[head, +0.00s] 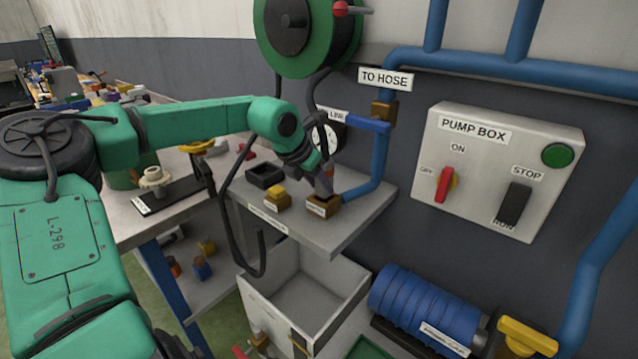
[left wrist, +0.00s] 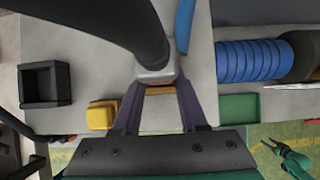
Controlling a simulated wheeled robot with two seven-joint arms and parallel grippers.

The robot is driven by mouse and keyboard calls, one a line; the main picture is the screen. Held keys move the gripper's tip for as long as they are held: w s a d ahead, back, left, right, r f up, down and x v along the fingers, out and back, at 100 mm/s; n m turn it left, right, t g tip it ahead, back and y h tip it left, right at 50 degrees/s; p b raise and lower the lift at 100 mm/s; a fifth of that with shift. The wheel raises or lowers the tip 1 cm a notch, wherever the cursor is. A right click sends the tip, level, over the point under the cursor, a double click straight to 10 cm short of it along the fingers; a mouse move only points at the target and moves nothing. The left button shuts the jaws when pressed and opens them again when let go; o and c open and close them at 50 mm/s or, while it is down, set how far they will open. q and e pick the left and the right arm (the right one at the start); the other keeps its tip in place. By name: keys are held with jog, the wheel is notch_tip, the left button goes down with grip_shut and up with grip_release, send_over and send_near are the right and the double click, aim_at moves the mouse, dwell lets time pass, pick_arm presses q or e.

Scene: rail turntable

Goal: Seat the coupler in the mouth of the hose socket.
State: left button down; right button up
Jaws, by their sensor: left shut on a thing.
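My left gripper (head: 325,187) points down over the front right of the grey shelf, just above a small brass block (head: 322,207) with a white label, which looks like the hose socket. In the left wrist view the two dark fingers (left wrist: 160,88) close in on the grey end of a thick black hose (left wrist: 135,25). This grey end (left wrist: 157,74) seems to be the coupler, and the gripper is shut on it. The brass block shows partly below it between the fingers. Whether the coupler touches the block or its mouth is hidden.
A yellow-topped block (head: 277,197) and a black open box (head: 265,175) stand left on the shelf (head: 345,235). A blue pipe (head: 380,165) rises close on the right. The pump box (head: 495,165) is on the wall. A green arm, seemingly mine, shows small in the wrist view.

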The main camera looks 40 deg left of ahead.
pick_arm(q)
jog(key=shift+f+b, duration=0.85)
jog(key=shift+f, duration=0.15)
jog(key=c, duration=0.6)
grip_release()
jog(key=shift+o, duration=1.2)
jog(key=shift+s, duration=0.1)
jog(key=shift+s+f, duration=0.1)
jog(key=shift+d+r, duration=0.1)
jog(key=shift+r, duration=0.3)
jog(key=b+v, duration=0.1)
jog(key=v, duration=1.3)
jog(key=shift+b, duration=0.3)
